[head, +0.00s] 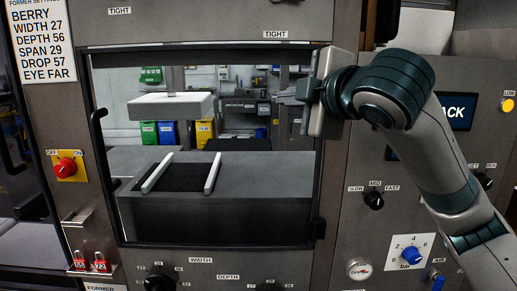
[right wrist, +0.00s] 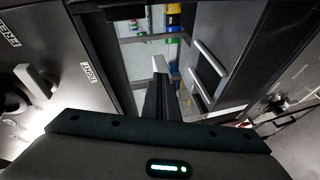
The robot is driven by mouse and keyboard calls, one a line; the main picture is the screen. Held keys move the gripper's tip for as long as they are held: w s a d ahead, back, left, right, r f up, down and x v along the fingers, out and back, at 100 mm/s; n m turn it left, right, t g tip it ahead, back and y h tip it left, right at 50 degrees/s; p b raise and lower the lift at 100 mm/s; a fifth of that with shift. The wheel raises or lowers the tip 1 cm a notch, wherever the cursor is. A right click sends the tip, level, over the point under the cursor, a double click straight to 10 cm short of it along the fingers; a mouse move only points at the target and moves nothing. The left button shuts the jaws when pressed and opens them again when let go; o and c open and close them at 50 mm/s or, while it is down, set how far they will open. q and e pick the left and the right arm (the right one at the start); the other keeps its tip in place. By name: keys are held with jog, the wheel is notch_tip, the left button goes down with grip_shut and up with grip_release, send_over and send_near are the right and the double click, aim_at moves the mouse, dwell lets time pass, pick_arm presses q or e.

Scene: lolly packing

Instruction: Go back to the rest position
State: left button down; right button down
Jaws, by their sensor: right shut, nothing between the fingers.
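My right arm comes in from the right in the head view. Its gripper (head: 314,92) is in front of the upper right edge of the machine's window frame (head: 326,180). In the right wrist view the fingers (right wrist: 163,88) are together, with nothing between them, and they point toward the window. I cannot tell whether the gripper touches the frame. My left gripper is not in view.
Behind the window a grey block (head: 260,185) carries a black mat and two pale rails (head: 156,173), below a white block (head: 171,106). Around it are a red knob (head: 66,167), a yellow button (head: 508,105), a blue regulator knob (head: 411,254) and a black handle (head: 98,150).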

jog(key=s+d+f+m+g+h, duration=0.1)
jog(key=d+f+m+g, duration=0.15)
jog(key=f, duration=1.15)
jog(key=s+d+f+m+g, duration=0.1)
jog(key=f+m, duration=0.3)
jog(key=f, duration=0.9)
jog(key=s+d+f+m+g+h, duration=0.1)
jog(key=s+f+m, duration=0.15)
jog(key=f, duration=1.15)
jog(key=s+d+f+m+g+h, duration=0.1)
jog(key=s+d+f+m+g, duration=0.2)
jog(key=s+f, duration=0.85)
jog(key=s+d+f+m+g+h, duration=0.15)
jog(key=s+d+f+m, duration=0.3)
jog(key=s+f, duration=0.65)
jog(key=s+d+f+m+g+h, duration=0.1)
jog(key=s+d+f, duration=0.2)
jog(key=s, duration=0.3)
jog(key=s+d+f+g+h, duration=0.1)
jog(key=s+d+f, duration=0.15)
jog(key=s, duration=0.35)
notch_tip(320, 180, down, 29)
jog(key=g, duration=0.1)
jog(key=s+d+f+g, duration=0.1)
jog(key=s+d+f, duration=0.1)
jog(key=s+f, duration=1.5)
jog(key=shift+s+d+f+g, duration=0.2)
jog(key=shift+s+g, duration=0.1)
jog(key=shift+s, duration=0.35)
